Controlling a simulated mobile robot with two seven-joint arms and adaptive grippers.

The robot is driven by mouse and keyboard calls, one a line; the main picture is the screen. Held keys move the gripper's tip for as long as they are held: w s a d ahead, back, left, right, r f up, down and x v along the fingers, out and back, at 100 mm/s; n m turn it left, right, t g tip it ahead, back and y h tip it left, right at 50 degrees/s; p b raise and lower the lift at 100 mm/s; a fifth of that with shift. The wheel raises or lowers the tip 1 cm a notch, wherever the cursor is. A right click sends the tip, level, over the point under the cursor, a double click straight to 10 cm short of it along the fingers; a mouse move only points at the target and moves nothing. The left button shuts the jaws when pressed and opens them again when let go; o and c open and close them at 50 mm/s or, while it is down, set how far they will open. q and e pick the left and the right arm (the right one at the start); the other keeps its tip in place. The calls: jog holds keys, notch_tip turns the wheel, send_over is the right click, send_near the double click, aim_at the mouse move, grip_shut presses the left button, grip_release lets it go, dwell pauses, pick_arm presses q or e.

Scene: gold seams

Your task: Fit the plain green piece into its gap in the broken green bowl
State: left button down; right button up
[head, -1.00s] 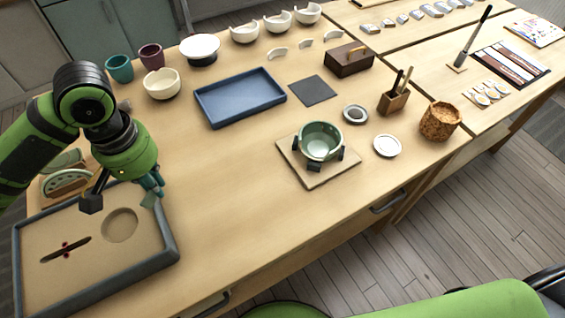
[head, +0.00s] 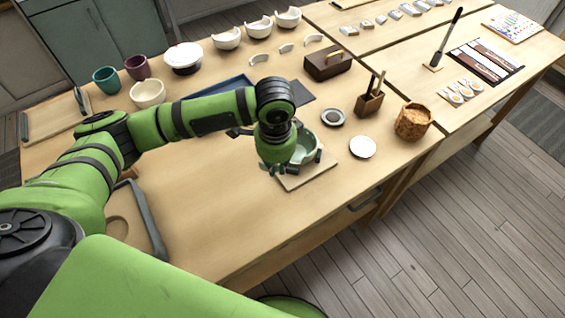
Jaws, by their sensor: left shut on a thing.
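The broken green bowl (head: 308,150) sits in a dark holder on a square wooden board (head: 302,180) in the middle of the table. My left arm reaches across from the left, and its wrist hides the bowl's left part. My left gripper (head: 279,169) points down at the bowl's left front side, over the board's edge. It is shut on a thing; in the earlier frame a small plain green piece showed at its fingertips. The piece is now too small and covered to make out, and I cannot tell whether it touches the bowl. The gap is not visible. My right gripper is out of view.
A small dark dish (head: 333,117) and a white dish (head: 362,147) lie right of the bowl, with a brush holder (head: 369,103) and a cork pot (head: 413,121) beyond. A blue tray (head: 228,86) is partly behind my arm.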

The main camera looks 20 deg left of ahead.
pick_arm(q)
jog(key=f+m, duration=0.1)
jog(key=m, duration=0.1)
jog(key=f+m+p, duration=0.1)
jog(key=shift+w+m, duration=0.15)
jog(key=shift+m, duration=0.25)
jog(key=shift+w+d+f+m+p, duration=0.15)
jog(key=shift+f+m, duration=0.2)
jog(key=shift+m, duration=0.25)
jog(key=shift+f+m+p, duration=0.15)
jog(key=shift+f+m, duration=0.2)
jog(key=shift+m, duration=0.25)
jog(key=shift+w+f+b, duration=0.15)
jog(key=shift+w+b, duration=0.15)
jog(key=shift+b, duration=0.05)
jog(key=shift+w+d+f+b, duration=0.1)
jog(key=shift+w+d+b, duration=0.05)
jog(key=shift+w+b, duration=0.4)
jog(key=shift+w+d+f+b, duration=0.1)
jog(key=shift+w+b, duration=0.45)
jog(key=shift+w+r, duration=0.2)
jog(key=shift+w, duration=0.1)
jog(key=shift+w+d, duration=0.2)
jog(key=shift+w, duration=1.05)
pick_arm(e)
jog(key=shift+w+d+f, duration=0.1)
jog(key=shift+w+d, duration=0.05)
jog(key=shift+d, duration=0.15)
